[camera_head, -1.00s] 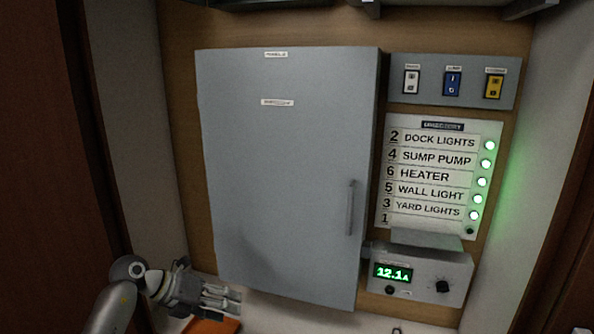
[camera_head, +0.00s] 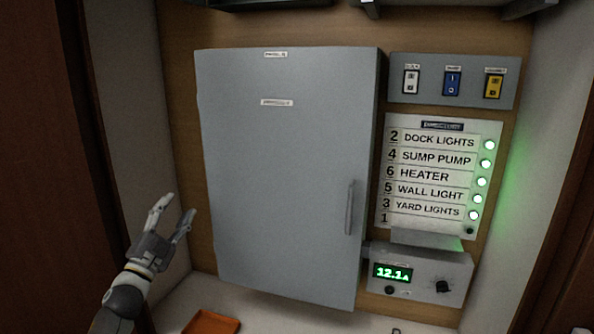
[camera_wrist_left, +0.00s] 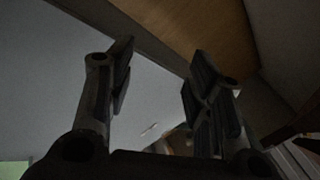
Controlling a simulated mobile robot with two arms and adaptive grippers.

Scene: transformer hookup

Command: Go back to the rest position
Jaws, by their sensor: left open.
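My left gripper (camera_head: 174,216) is at the lower left in the head view, raised in front of the left side wall, left of the grey cabinet. Its two fingers point up and stand apart with nothing between them. In the left wrist view the fingers (camera_wrist_left: 160,85) are also spread and empty. My right gripper is not in either view.
The grey cabinet door (camera_head: 285,180) is shut, with a handle (camera_head: 350,208) on its right. Right of it are a switch panel (camera_head: 420,98), a label board (camera_head: 392,226) with several green lights, and a meter box (camera_head: 420,285) reading 12.1A. An orange tray (camera_head: 211,323) lies below.

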